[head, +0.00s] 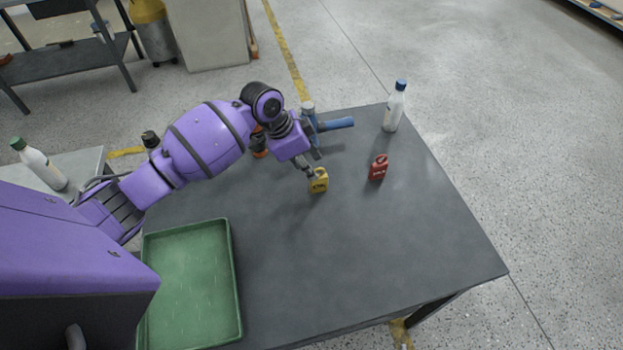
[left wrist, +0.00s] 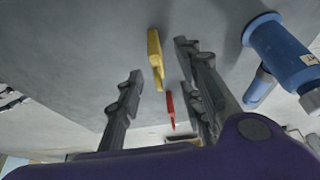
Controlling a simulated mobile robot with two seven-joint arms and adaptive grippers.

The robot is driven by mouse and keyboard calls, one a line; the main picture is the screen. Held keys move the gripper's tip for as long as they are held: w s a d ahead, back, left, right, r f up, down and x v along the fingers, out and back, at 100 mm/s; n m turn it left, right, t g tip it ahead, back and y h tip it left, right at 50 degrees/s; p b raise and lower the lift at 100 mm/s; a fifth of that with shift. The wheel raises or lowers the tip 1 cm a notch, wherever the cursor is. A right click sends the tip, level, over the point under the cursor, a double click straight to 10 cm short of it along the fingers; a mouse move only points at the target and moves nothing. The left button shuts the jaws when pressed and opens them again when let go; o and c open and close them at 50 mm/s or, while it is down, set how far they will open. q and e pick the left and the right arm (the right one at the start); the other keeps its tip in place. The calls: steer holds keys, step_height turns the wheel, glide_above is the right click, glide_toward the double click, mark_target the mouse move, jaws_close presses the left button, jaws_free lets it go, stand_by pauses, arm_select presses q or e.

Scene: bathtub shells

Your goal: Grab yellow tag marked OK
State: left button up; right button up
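A yellow tag (head: 319,181) stands on the dark table with dark lettering too small to read for sure. My left gripper (head: 309,168) reaches down right beside it, on its upper left side. In the left wrist view the two fingers of my left gripper (left wrist: 162,58) are spread apart. The yellow tag (left wrist: 155,52) appears in the gap near the fingertips; I cannot tell whether a finger touches it. A red tag (head: 378,167) stands to the right of the yellow one, and shows farther down in the left wrist view (left wrist: 170,110). My right gripper is not in view.
A blue tool-like object (head: 336,124) lies behind the gripper; blue cylinders (left wrist: 285,52) show at right in the wrist view. A white bottle with blue cap (head: 394,108) stands at the back right. A green tray (head: 236,285) is front left. The table's front right is clear.

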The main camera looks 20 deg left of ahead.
mark_target(319, 191)
arm_select(q)
steer(key=x, duration=0.8)
steer(key=shift+s+d, duration=0.1)
steer(key=shift+s, duration=0.1)
steer(key=shift+r, duration=0.1)
steer(key=shift+c, duration=0.2)
jaws_close()
